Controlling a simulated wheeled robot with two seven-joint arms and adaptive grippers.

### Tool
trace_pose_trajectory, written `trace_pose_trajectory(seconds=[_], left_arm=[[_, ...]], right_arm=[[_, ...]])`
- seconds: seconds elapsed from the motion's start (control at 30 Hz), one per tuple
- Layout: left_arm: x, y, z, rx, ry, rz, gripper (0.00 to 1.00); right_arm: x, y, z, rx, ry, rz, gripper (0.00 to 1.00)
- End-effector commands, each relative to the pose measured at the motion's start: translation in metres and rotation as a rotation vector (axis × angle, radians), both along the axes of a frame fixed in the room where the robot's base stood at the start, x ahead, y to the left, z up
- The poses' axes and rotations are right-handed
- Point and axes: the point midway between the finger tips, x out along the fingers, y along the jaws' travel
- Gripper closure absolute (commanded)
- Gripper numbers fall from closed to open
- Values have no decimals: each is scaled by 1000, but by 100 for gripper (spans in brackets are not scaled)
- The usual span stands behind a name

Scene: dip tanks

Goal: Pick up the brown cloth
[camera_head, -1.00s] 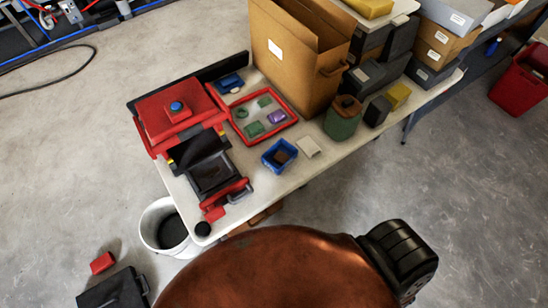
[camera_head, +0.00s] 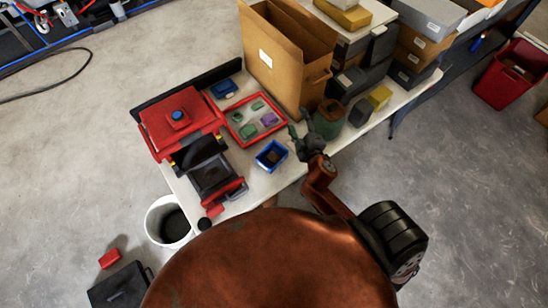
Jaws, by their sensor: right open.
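A small blue bin (camera_head: 271,155) stands on the white table near its front edge. A dark brown piece (camera_head: 272,156), which may be the brown cloth, lies inside it; its folds are too small to make out. My right gripper (camera_head: 298,124) is open over the table, to the right of the blue bin and apart from it. It is to the left of the green jar and covers the spot where a small beige piece lay. My left gripper is not in view.
A red-rimmed tray (camera_head: 232,124) with several small coloured pieces lies behind the bin. A tall cardboard box (camera_head: 285,70) stands behind the gripper. A green jar (camera_head: 328,118) is close on the gripper's right. A red machine (camera_head: 180,118) occupies the table's left.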

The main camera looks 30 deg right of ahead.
Motion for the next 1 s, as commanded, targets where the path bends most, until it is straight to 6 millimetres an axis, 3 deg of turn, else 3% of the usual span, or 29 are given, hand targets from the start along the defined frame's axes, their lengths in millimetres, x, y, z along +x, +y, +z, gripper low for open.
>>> trace_pose_trajectory(seconds=[0.03,0.1,0.2,0.3,0.37,0.43,0.5,0.57,0.6,0.7,0.83,1.0], left_arm=[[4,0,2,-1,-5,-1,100],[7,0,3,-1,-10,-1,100],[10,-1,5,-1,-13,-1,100],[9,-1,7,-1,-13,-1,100],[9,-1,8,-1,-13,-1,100],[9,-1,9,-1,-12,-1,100],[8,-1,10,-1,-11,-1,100],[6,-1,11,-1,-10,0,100],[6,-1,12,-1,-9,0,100],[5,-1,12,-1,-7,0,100],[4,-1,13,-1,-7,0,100],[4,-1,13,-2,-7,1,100]], right_arm=[[19,18,30,-119,-69,95,44],[39,58,66,-308,-164,256,44],[53,128,92,-603,-264,520,44],[50,193,78,-903,-296,805,44],[43,219,51,-1083,-278,980,44],[33,232,8,-1279,-215,1182,44],[24,223,-39,-1454,-112,1364,44],[16,203,-75,-1578,0,1501,44],[12,184,-95,-1645,81,1580,44],[4,136,-130,-1764,278,1726,44],[-3,90,-149,-1834,459,1827,44],[-3,73,-165,-1849,533,1860,44]])
